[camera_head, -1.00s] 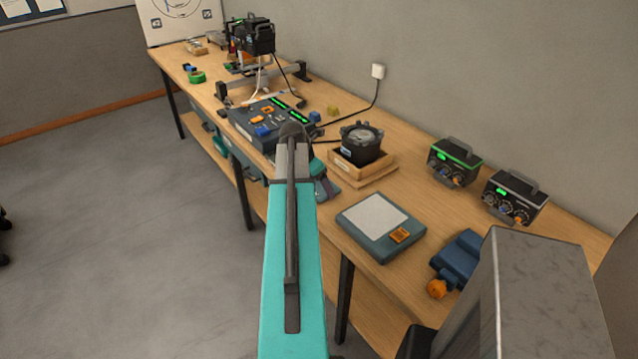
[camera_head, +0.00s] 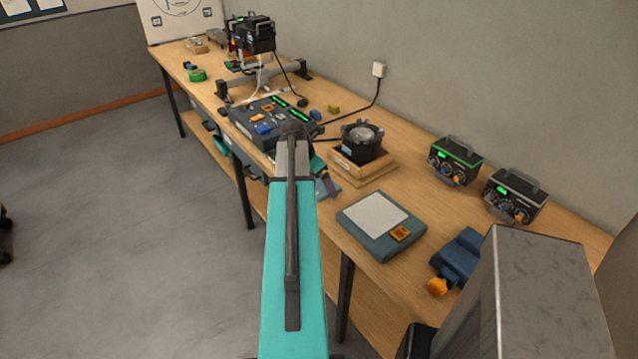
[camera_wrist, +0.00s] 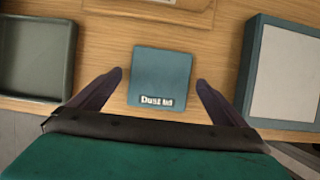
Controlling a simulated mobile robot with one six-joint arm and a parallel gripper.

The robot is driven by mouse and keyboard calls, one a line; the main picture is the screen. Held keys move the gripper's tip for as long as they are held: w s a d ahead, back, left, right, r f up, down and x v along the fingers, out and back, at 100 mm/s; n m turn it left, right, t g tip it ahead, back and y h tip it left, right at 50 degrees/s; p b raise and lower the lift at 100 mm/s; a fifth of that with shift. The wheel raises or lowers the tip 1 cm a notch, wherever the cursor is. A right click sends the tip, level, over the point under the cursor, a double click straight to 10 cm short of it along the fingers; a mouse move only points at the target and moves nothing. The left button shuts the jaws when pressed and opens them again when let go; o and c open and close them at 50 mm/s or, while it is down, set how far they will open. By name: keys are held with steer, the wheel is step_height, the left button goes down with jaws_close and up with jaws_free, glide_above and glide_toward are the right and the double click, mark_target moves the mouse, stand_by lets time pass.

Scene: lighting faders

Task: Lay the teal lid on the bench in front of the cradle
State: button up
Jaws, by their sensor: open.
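The teal lid (camera_wrist: 161,78), a flat square with "Dust lid" printed on its near edge, lies on the bench in the wrist view. My gripper (camera_wrist: 160,80) is open, with one dark finger on each side of the lid and a visible gap on both sides. The wooden cradle (camera_head: 345,172) holds a round black device (camera_head: 361,143) in the head view. Its wooden edge (camera_wrist: 150,48) shows just beyond the lid in the wrist view. My arm hides part of the bench around the lid in the head view.
A scale with a pale plate (camera_head: 375,215) stands right of the lid, and also shows in the wrist view (camera_wrist: 253,75). A dark green tray (camera_wrist: 70,65) lies to the left. A fader console (camera_head: 250,125) is farther along the bench. The bench's front edge is close.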

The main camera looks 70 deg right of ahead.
steer(key=b+v, duration=0.2)
steer(key=v, duration=0.9)
steer(key=shift+r, duration=0.35)
steer(key=shift+w+a, duration=0.1)
steer(key=shift+f, duration=0.1)
stand_by(0.4)
steer(key=w+a+f+m+y, duration=0.1)
steer(key=w+a+f+m, duration=0.1)
steer(key=w+a+f, duration=0.9)
steer(key=w+a+f+m+y, duration=0.15)
steer(key=w+a+f, duration=0.45)
steer(key=a+f, duration=0.75)
steer(key=s+a+f+m+g+y, duration=0.1)
steer(key=s+a+f+m, duration=0.1)
steer(key=a+f, duration=0.9)
steer(key=s+a+f+m, duration=0.15)
steer(key=a+f, duration=0.45)
steer(key=a, duration=0.9)
steer(key=s+a+f+m+g, duration=0.1)
steer(key=s+a+f+m, duration=0.1)
steer(key=s+a+f, duration=0.2)
steer(key=s+a+f+m+g, duration=0.1)
steer(key=s+a+f, duration=0.3)
steer(key=s+a, duration=0.5)
steer(key=shift+m, duration=0.7)
